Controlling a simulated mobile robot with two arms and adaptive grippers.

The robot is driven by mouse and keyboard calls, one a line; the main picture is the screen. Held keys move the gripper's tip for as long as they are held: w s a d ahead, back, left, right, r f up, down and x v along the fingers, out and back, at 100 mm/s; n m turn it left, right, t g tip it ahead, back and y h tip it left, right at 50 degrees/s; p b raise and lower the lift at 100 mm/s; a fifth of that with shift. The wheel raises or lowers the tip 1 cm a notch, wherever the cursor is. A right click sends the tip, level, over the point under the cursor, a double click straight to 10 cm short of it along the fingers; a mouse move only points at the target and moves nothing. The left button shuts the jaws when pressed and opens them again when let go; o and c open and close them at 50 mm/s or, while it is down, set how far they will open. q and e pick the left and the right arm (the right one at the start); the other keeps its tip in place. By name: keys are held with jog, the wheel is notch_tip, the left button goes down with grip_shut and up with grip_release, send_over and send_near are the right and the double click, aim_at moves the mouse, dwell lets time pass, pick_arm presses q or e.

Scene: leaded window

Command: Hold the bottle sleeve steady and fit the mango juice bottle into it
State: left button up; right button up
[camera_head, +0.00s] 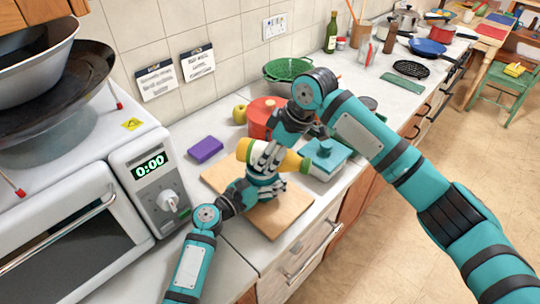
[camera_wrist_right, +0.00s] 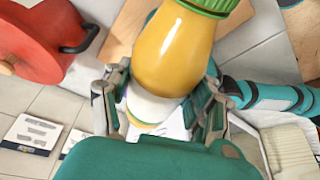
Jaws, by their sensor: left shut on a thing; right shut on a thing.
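The mango juice bottle (camera_head: 289,160) lies nearly level in the air above the wooden board, yellow at both ends with a white band between. In the right wrist view the bottle (camera_wrist_right: 173,52) shows its green cap at the top edge. My right gripper (camera_head: 266,154) is shut around the bottle's white band; its fingers (camera_wrist_right: 160,112) stand on both sides of it. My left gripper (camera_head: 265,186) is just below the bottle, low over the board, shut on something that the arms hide. I cannot make out the bottle sleeve or whether the bottle touches it.
The wooden board (camera_head: 285,217) lies under both grippers. A red pot (camera_head: 259,122), a teal-lidded box (camera_head: 331,160), a purple block (camera_head: 205,149) and a yellow apple (camera_head: 239,114) stand close by. A microwave (camera_head: 80,230) is at the left. The counter's front edge is near.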

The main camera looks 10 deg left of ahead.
jog(key=shift+r, duration=0.1)
jog(key=shift+c, duration=1.3)
